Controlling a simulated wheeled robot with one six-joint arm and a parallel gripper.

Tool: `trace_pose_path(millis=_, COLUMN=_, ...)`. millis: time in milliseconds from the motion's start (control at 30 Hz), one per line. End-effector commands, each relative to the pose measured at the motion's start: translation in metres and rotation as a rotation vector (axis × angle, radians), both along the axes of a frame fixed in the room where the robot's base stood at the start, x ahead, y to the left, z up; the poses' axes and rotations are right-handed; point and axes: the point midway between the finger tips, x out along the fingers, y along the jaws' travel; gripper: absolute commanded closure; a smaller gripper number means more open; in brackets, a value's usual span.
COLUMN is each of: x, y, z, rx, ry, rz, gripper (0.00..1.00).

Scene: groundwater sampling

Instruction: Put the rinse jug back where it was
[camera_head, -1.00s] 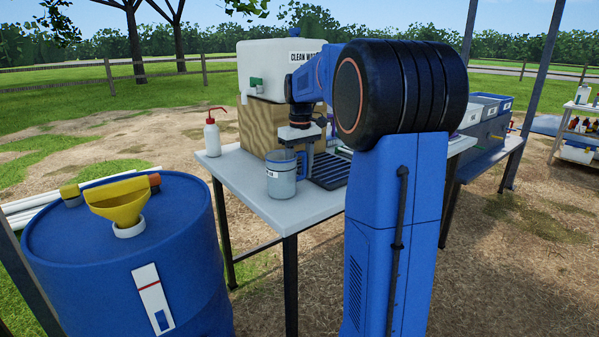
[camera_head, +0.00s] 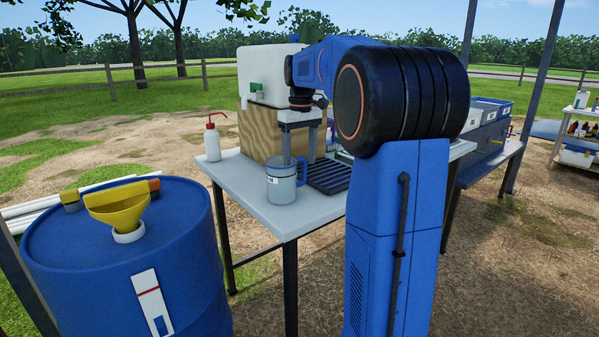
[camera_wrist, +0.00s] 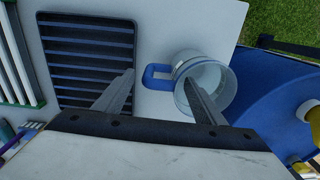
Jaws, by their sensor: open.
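The rinse jug (camera_head: 281,186), a clear cup with a blue handle, stands upright on the table's front part in the head view. It also shows in the wrist view (camera_wrist: 222,75), its handle pointing left toward a dark slatted tray. My gripper (camera_head: 299,155) is open and empty, pointing down above the jug's handle side. In the wrist view my gripper (camera_wrist: 162,78) has its fingers spread on either side of the handle, the right one overlapping the jug's mouth. I cannot tell the exact height gap.
The dark slatted tray (camera_head: 327,176) lies right of the jug. A white water container (camera_head: 268,72) on a wooden box (camera_head: 258,130) stands behind. A red-topped wash bottle (camera_head: 212,142) stands at the table's left. A blue drum (camera_head: 75,260) with a yellow funnel (camera_head: 120,210) is front left.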

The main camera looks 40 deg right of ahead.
Motion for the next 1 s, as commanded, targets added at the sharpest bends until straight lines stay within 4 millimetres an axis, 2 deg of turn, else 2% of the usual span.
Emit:
trace_pose_path(millis=100, x=0.001, y=-0.001, z=0.023, rx=-0.001, ry=-0.003, rz=0.0, gripper=0.36)
trace_pose_path(millis=300, x=0.0, y=-0.001, z=0.047, rx=-0.001, ry=-0.001, rz=0.0, gripper=0.36)
trace_pose_path(millis=667, x=-0.002, y=0.002, z=0.057, rx=-0.001, ry=-0.002, rz=0.001, gripper=0.36)
trace_pose_path(millis=767, x=-0.011, y=0.014, z=0.056, rx=-0.007, ry=-0.015, rz=0.002, gripper=0.36)
trace_pose_path(millis=1000, x=-0.053, y=0.066, z=0.043, rx=-0.029, ry=-0.073, rz=0.001, gripper=0.36)
